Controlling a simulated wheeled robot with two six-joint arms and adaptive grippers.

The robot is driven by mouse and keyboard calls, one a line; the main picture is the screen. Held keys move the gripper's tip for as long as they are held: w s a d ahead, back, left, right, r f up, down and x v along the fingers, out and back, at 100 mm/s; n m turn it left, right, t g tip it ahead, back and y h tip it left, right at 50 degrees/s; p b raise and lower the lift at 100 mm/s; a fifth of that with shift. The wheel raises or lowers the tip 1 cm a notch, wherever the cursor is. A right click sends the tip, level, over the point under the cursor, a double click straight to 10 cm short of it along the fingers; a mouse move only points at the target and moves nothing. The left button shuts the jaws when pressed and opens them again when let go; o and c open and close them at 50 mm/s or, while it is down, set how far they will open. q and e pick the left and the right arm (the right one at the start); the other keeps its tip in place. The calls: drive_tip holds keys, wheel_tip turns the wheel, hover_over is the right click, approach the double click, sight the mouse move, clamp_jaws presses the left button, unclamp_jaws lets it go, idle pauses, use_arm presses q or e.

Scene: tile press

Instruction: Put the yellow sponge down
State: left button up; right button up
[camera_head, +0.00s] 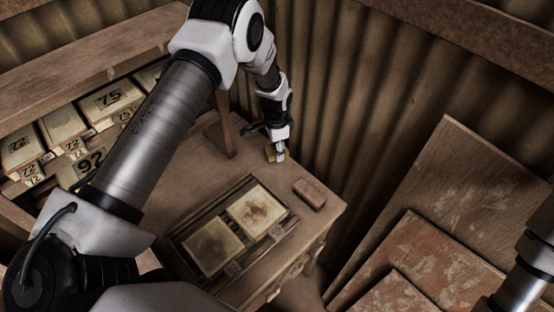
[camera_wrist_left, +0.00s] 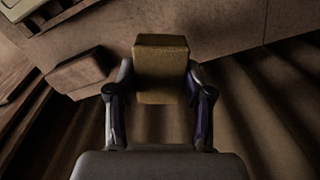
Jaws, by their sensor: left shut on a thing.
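The yellow sponge (camera_wrist_left: 161,68) is a small dull-yellow block in the left wrist view. It sits between the two fingers of my left gripper (camera_wrist_left: 161,85), which is shut on it. In the head view the sponge (camera_head: 270,153) shows only partly beside the left gripper (camera_head: 276,151), over the far end of the wooden bench (camera_head: 319,228). I cannot tell whether it touches the bench top. My right gripper is not in view; only part of what looks like my right arm shows at the lower right edge.
A reddish-brown block (camera_head: 309,194) lies on the bench, also in the left wrist view (camera_wrist_left: 82,72). A tray (camera_head: 233,266) holds two pale tiles (camera_head: 257,209). A shelf (camera_head: 84,58) with numbered tiles stands left. Boards (camera_head: 452,190) lean on the corrugated wall (camera_head: 370,80).

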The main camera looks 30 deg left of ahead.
sight(276, 170)
use_arm(q)
wheel_tip(276, 170, down, 8)
drive_tip(key=b, duration=0.3)
drive_tip(key=shift+w+a+f+b, duration=0.1)
drive_tip(key=shift+w+f+b, duration=0.05)
drive_tip(key=shift+b, duration=0.2)
drive_tip(key=shift+r, duration=0.3)
drive_tip(key=shift+c, duration=0.5)
drive_tip(key=shift+f, duration=0.25)
drive_tip(key=o, duration=1.1)
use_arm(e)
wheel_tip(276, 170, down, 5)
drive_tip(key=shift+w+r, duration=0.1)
use_arm(q)
drive_tip(key=shift+r, duration=0.1)
drive_tip(key=shift+r+p, duration=0.35)
wheel_tip(276, 170, up, 12)
drive_tip(key=p, duration=0.6)
drive_tip(key=shift+f+p, duration=0.15)
drive_tip(key=shift+p, duration=0.2)
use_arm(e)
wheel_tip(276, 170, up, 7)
